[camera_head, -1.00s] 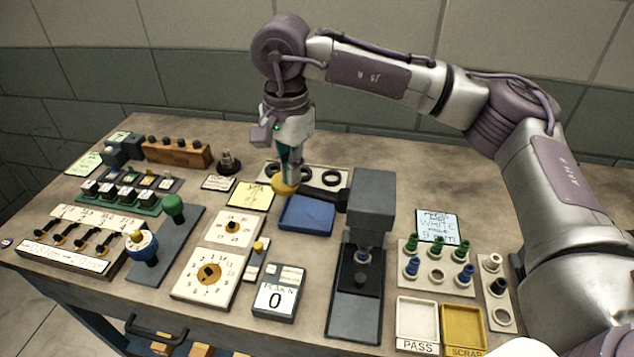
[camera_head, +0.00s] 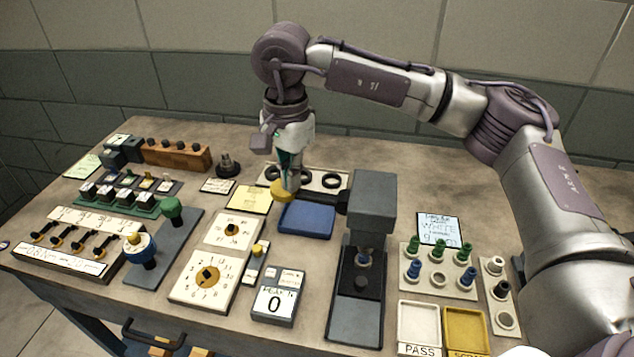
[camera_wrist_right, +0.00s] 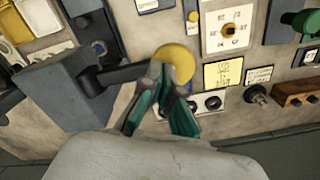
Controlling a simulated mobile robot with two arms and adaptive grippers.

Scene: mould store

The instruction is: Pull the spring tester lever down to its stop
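The spring tester (camera_head: 372,195) is a grey press on the bench, with a dark column and base. Its black lever (camera_wrist_right: 118,75) sticks out sideways and ends in a yellow knob (camera_head: 282,190), which also shows in the right wrist view (camera_wrist_right: 176,58). My right gripper (camera_head: 289,182) points down at the knob end of the lever. Its teal fingers (camera_wrist_right: 160,88) come close together there and overlap part of the knob. Whether they grip the lever or knob is hidden. My left gripper is out of view.
A readout (camera_head: 274,302) before the tester shows 0. A blue tray (camera_head: 306,220) lies below the lever, and a plate with black rings (camera_head: 316,181) lies behind. Colored plugs in a rack (camera_head: 437,263) and pass (camera_head: 419,321) and scrap (camera_head: 465,328) trays are at right.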

